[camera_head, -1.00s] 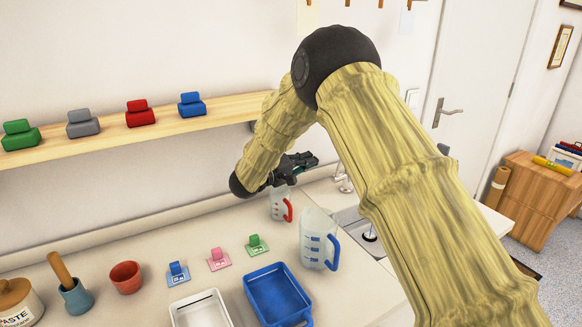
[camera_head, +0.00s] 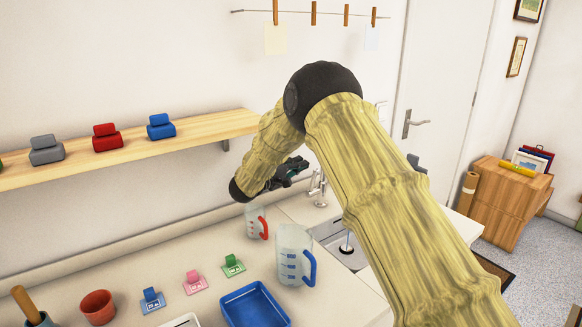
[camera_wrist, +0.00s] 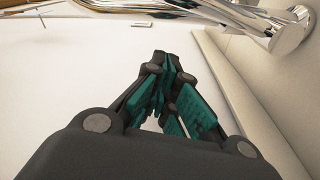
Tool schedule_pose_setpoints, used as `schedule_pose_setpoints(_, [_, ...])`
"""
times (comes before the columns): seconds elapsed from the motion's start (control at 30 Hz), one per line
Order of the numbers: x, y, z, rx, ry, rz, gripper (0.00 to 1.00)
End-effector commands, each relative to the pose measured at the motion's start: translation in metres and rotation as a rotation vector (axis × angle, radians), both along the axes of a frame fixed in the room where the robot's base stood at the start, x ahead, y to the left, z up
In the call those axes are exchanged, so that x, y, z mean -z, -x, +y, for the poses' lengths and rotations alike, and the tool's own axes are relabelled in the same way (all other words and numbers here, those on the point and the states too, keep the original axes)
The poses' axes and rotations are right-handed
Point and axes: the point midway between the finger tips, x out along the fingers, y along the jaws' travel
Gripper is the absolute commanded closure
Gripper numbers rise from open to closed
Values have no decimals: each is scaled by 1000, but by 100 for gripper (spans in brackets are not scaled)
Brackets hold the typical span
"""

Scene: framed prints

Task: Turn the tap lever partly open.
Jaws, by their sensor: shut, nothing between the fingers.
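The chrome tap (camera_head: 318,186) stands at the back of the sink (camera_head: 345,250) in the head view, partly behind my arm. Its lever cannot be told apart clearly there. In the wrist view, shiny chrome tap parts (camera_wrist: 225,15) run across the top right, close to the camera. My gripper (camera_head: 303,163) is to the left of the tap in the head view, a little above the counter. In the wrist view my gripper (camera_wrist: 165,60) is shut with its teal-padded fingers together and empty. I cannot tell whether it touches the tap.
A jug with a red handle (camera_head: 256,222) and a larger jug with a blue handle (camera_head: 294,258) stand left of the sink. A blue tray (camera_head: 255,308) is in front. The shelf (camera_head: 200,142) with colored blocks is on the wall. My arm covers part of the sink.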

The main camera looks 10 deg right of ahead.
Motion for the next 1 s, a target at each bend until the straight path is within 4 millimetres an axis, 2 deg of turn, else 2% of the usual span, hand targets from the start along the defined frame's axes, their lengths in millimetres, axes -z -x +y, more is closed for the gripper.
schedule_pose_setpoints(0.2, [5, 22, -1, -2, -1, 4, 100])
schedule_pose_setpoints(0.4, [8, 35, -3, 0, -1, 2, 100])
schedule_pose_setpoints(0.83, [9, 38, -3, -1, -2, 0, 100])
schedule_pose_setpoints(1.0, [9, 42, -5, 0, -20, -51, 100])
